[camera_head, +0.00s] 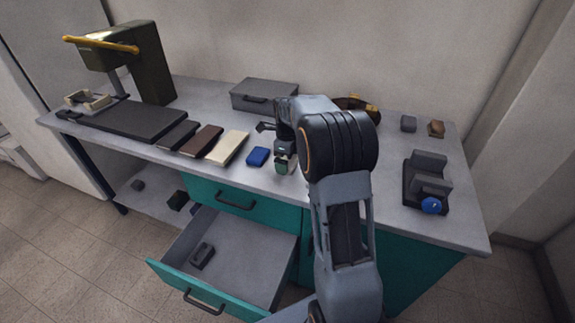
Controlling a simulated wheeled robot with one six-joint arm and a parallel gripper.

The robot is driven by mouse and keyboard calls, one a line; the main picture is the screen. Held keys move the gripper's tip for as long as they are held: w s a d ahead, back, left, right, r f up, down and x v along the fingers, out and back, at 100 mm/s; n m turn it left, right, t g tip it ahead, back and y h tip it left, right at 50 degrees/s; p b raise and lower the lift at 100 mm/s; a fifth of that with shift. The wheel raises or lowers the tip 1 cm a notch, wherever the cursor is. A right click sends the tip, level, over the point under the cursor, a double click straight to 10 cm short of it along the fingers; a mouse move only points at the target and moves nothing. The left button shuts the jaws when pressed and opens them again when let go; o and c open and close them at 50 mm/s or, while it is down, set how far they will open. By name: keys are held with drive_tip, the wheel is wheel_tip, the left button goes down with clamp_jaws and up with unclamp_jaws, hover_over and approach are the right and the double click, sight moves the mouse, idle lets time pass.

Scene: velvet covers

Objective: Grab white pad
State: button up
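A white pad (228,147), cream-coloured and flat, lies on the grey worktop (400,233) near its front edge. It sits between a brown pad (201,140) on its left and a small blue block (257,156) on its right. My arm rises from the bottom and bends over the worktop. My gripper (273,145) is to the right of the white pad, beyond the blue block and apart from the pad. The view is too small to tell how far its fingers are apart. A small green thing (282,167) shows just below it.
A dark pad (177,135) and a long dark mat (135,119) lie farther left, before a tall dark machine (150,65). A grey box (264,95) stands behind. A teal drawer (225,262) is open below the worktop. A black stand (425,185) is at right.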

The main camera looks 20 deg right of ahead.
drive_tip(key=shift+f, duration=0.25)
drive_tip(key=shift+c, duration=0.2)
drive_tip(key=c, duration=0.6)
